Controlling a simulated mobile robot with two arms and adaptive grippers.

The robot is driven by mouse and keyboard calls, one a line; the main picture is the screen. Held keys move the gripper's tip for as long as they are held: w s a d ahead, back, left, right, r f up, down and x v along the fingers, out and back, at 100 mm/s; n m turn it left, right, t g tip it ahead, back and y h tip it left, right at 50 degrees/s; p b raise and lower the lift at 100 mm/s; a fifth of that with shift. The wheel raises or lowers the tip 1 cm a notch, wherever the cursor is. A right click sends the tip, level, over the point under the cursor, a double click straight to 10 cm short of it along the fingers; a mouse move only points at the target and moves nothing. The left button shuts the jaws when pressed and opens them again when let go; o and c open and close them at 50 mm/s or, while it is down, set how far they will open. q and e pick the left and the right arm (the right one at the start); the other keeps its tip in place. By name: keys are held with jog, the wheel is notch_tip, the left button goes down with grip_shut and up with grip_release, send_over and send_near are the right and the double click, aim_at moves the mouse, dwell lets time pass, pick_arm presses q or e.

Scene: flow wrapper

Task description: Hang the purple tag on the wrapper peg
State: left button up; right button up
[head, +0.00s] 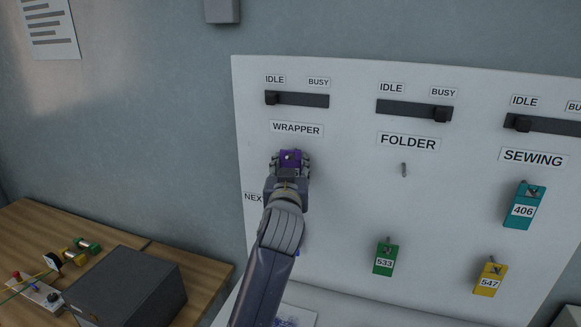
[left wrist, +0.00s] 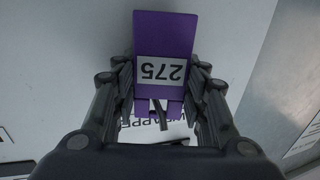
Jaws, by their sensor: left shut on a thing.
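The purple tag (head: 290,158) is at the board just below the WRAPPER label in the head view. In the left wrist view the purple tag (left wrist: 165,45) shows its number 275 upside down. My left gripper (head: 289,167) is shut on it, with a finger along each side, as the left wrist view (left wrist: 163,95) also shows. A small peg (left wrist: 162,118) shows at the tag's slotted end; I cannot tell whether it bears the tag's weight. My right gripper is not in view.
The white board (head: 345,190) has a bare FOLDER peg (head: 404,169). A teal tag (head: 523,206) hangs under SEWING. A green tag (head: 385,258) and a yellow tag (head: 490,278) hang lower. A dark box (head: 125,290) stands on the wooden table at lower left.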

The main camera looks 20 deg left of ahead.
pick_arm(q)
jog(key=o, duration=1.1)
